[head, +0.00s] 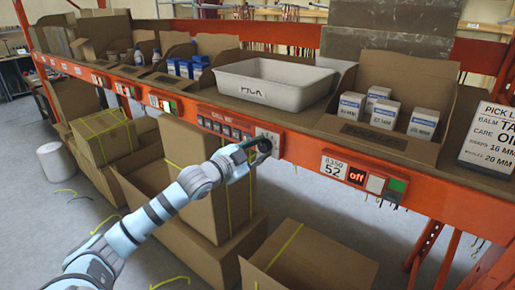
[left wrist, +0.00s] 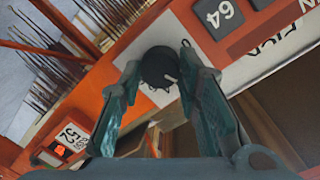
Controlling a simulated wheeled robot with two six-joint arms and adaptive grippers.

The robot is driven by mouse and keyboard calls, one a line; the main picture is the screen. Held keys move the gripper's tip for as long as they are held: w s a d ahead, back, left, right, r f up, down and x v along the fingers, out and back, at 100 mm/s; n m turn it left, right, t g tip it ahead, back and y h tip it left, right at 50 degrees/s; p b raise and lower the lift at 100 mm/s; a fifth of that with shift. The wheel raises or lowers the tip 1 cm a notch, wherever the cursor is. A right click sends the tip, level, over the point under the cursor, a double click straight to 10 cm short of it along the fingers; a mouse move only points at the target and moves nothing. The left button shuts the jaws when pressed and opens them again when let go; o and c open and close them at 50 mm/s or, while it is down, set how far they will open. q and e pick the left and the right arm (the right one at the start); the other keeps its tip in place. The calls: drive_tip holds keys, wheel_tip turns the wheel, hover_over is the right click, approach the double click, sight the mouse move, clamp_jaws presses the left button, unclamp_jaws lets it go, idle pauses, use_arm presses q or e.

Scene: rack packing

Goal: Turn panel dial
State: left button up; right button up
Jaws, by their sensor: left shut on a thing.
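The panel dial (left wrist: 159,67) is a dark round knob on a light plate (head: 268,133) on the orange shelf beam. My left gripper (head: 259,146) reaches it from the lower left in the head view. In the left wrist view my left gripper (left wrist: 160,75) has one finger on each side of the dial, closed around it. A small pale mark shows on the dial's face. In the head view the gripper partly hides the dial. My right gripper is not in view.
A white tray marked PICK (head: 275,82) stands on the shelf above. A display reading off (head: 357,176) sits on the beam to the right. Cardboard boxes (head: 300,262) stand below the beam, and a card sign (head: 490,140) stands at the far right.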

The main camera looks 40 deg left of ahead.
use_arm(q)
drive_tip(key=m, duration=0.5)
drive_tip(key=shift+r+y, duration=0.15)
drive_tip(key=shift+y, duration=0.25)
drive_tip(key=shift+d+r+m+y, duration=0.1)
drive_tip(key=shift+m+y, duration=0.2)
drive_tip(key=shift+m, duration=1.8)
drive_tip(key=shift+r, duration=0.1)
drive_tip(key=o, duration=1.2)
drive_tip(key=shift+w, duration=0.15)
drive_tip(key=shift+c, duration=0.2)
drive_tip(key=shift+f, duration=0.3)
